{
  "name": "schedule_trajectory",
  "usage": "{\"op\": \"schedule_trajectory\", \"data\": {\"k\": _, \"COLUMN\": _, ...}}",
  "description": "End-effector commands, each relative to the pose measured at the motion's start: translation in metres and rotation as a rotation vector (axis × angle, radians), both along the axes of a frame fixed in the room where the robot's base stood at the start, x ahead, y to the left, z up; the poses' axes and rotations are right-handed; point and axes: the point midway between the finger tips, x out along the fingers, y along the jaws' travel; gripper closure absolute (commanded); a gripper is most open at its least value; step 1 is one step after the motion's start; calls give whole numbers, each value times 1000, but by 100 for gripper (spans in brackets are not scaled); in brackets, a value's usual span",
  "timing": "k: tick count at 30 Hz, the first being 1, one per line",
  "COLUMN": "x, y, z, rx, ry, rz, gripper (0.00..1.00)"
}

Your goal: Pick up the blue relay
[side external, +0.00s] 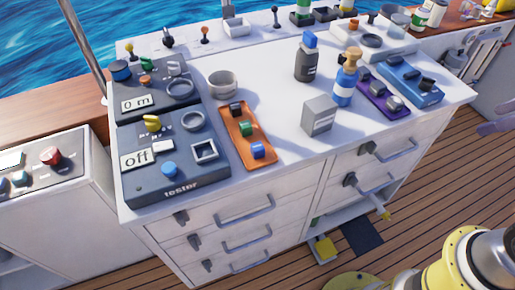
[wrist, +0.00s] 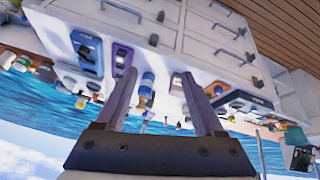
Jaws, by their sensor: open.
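The blue relay (side external: 257,150) is a small blue block at the near end of an orange tray (side external: 238,122) on the white counter. A green relay (side external: 245,131) and a dark one (side external: 236,110) sit behind it in the same tray. My gripper (wrist: 157,74) is open in the wrist view, with its two fingers apart and nothing held between them. Grey-purple finger parts show at the right edge of the side view, well away from the tray. In the wrist view the orange tray (wrist: 215,88) is small, beside the right finger; I cannot make out the blue relay there.
A dark tester panel (side external: 172,185) stands left of the orange tray. A grey box (side external: 319,115), a blue bottle (side external: 345,85) and a dark bottle (side external: 306,60) stand to its right. Purple (side external: 382,98) and blue (side external: 409,80) trays lie farther right. Drawer handles (side external: 245,212) protrude in front.

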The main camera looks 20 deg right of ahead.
Motion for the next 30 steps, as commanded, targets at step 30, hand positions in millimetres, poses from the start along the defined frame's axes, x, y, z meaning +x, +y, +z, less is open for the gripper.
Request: {"op": "schedule_trajectory", "data": {"k": 30, "x": 272, "y": 260, "z": -9, "rx": -306, "ry": 324, "rz": 1175, "gripper": 30}}
